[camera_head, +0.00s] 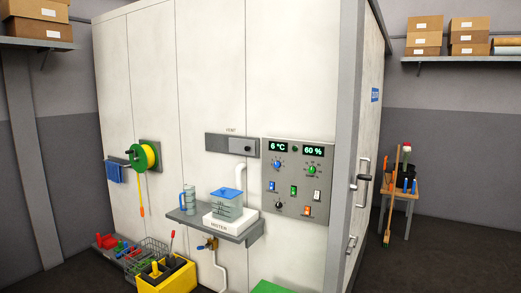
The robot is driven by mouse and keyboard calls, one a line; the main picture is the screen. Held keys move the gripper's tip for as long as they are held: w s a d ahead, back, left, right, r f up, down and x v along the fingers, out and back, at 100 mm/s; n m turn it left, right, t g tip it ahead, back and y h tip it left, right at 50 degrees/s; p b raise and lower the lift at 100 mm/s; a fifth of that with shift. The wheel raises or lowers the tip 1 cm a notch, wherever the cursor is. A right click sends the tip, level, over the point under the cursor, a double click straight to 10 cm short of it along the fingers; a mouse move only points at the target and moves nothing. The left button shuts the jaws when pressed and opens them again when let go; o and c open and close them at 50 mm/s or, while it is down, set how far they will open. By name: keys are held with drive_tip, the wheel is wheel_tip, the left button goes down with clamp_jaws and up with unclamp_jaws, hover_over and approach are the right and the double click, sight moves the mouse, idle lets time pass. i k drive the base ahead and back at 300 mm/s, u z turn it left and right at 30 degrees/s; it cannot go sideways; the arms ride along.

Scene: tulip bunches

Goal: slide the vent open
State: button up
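The vent (220,144) is a flat grey rectangular plate on the white cabin wall, under a small label that seems to read "VENT". Its right part is a darker grey panel with a small dark round knob (247,149) on it. I cannot tell how far the vent stands open. My gripper is not in this view.
A control panel (270,212) with displays, knobs and switches is just right of the vent. Below the vent, a grey shelf (190,222) holds a jug and a blue-lidded container; a white pipe (240,178) rises behind it.

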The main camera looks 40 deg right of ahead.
sight(243, 147)
drive_tip(key=z, duration=0.4)
drive_tip(key=i, duration=0.6)
drive_tip(key=z, duration=0.9)
drive_tip(key=i, duration=0.65)
drive_tip(key=z, duration=0.3)
